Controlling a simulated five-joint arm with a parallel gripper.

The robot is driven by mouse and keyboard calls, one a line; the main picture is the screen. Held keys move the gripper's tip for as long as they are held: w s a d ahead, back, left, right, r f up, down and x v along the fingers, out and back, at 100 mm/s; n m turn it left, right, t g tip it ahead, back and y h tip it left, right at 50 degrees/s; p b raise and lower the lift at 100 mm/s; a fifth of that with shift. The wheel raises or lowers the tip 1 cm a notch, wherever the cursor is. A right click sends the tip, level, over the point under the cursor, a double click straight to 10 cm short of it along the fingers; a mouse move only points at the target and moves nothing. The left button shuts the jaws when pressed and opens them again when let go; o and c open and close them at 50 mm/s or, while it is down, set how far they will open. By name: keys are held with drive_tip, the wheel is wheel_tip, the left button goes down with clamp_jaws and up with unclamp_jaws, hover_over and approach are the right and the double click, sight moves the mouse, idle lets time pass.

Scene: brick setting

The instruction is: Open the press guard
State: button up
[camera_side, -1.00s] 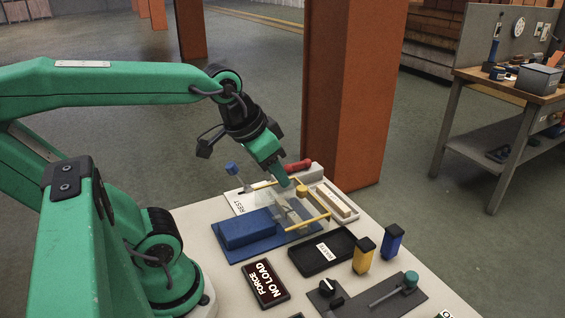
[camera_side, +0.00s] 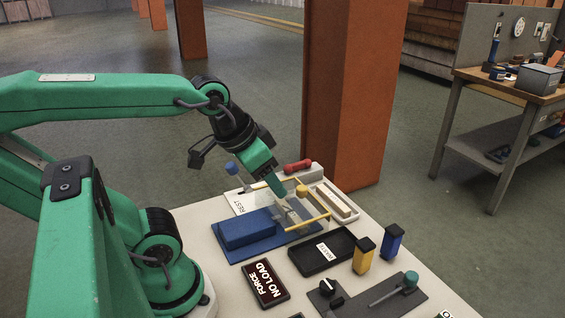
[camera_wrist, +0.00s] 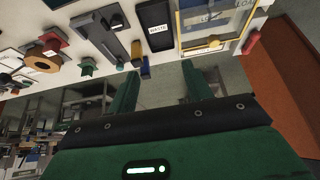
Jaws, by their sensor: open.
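The press guard (camera_side: 318,222) is a clear panel with yellow edge bars and a yellow knob (camera_side: 302,191). It sits low beside the blue press block (camera_side: 246,230), on a blue base plate. In the wrist view the guard's yellow frame (camera_wrist: 181,32) and knob (camera_wrist: 214,41) show at the upper right. My gripper (camera_side: 279,192) is beside the knob, to its left in the side view. Its two fingers (camera_wrist: 160,88) are apart with nothing between them. Whether a finger touches the guard, I cannot tell.
A red handle (camera_side: 298,166) lies behind the guard. A black waste tray (camera_side: 322,252), a yellow block (camera_side: 363,256) and a blue block (camera_side: 392,241) stand nearby. An orange column (camera_side: 350,100) rises behind the table.

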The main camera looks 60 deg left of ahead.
drive_tip(key=n+g, duration=0.3)
drive_tip(key=g, duration=0.2)
approach(302, 187)
drive_tip(key=shift+d+f, duration=0.2)
drive_tip(key=shift+d, duration=0.1)
drive_tip(key=shift+w+a+f+g, duration=0.2)
drive_tip(key=shift+a+f+g, duration=0.05)
drive_tip(key=shift+a+g, duration=0.05)
drive_tip(key=shift+f, duration=0.1)
drive_tip(key=shift+f, duration=3.8)
clamp_jaws()
